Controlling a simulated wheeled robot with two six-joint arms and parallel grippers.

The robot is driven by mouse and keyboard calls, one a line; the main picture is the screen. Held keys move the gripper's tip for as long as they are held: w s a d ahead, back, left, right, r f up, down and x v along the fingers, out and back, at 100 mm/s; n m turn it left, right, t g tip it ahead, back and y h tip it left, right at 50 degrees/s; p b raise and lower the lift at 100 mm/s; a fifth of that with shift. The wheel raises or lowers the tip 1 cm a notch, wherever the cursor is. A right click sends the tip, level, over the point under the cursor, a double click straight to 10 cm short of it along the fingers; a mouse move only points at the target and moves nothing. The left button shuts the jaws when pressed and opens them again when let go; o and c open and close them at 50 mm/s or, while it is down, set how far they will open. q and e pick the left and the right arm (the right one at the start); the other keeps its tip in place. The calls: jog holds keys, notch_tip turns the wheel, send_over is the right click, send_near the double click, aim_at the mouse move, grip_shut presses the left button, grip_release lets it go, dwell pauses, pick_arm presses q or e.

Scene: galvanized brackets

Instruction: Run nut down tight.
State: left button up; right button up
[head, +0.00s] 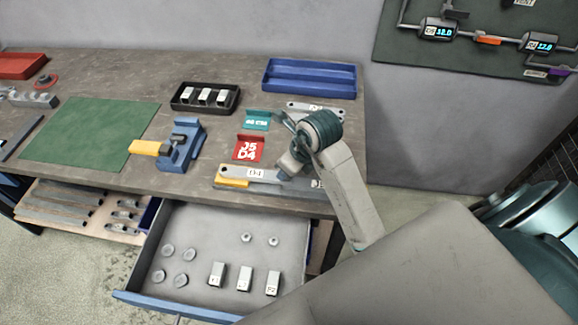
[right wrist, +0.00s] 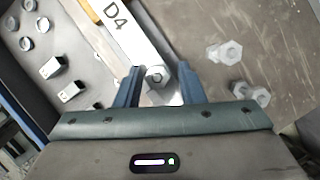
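A grey flat bracket marked D4 (head: 255,173) with a yellow end lies near the front edge of the bench. In the right wrist view the same D4 bracket (right wrist: 125,28) runs up from between my fingers. A hex nut (right wrist: 156,75) sits at its near end. In the head view my right arm hides that end of the bracket. I cannot tell how far down the nut sits. My left gripper is not in view.
An open drawer (head: 212,287) holds round caps, white blocks and two nuts. Two hex pieces (right wrist: 230,52) (right wrist: 250,93) lie right of the bracket. A blue vise (head: 183,145), red bracket (head: 248,148) and teal bracket (head: 257,120) stand nearby. The green mat (head: 85,130) is clear.

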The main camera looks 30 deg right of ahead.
jog(key=shift+n+y, duration=0.4)
jog(key=shift+n, duration=0.6)
jog(key=shift+f+n+g+b, duration=0.1)
jog(key=shift+n+g+b, duration=0.2)
jog(key=shift+n, duration=0.5)
jog(key=n+y+b, duration=0.1)
jog(key=n, duration=0.2)
jog(key=shift+f+g+b, duration=0.15)
jog(key=shift+g+b, duration=0.15)
jog(key=shift+g, duration=0.1)
jog(key=shift+n+g+y, duration=0.3)
jog(key=shift+n+y, duration=0.1)
jog(key=shift+n, duration=0.4)
jog(key=n+p, duration=0.1)
jog(key=p, duration=0.1)
jog(key=r+n+g+p, duration=0.1)
jog(key=n+p, duration=0.1)
jog(key=shift+a+r, duration=0.1)
jog(key=shift+n+p, duration=0.3)
jog(key=shift+p, duration=0.05)
jog(key=shift+f, duration=0.4)
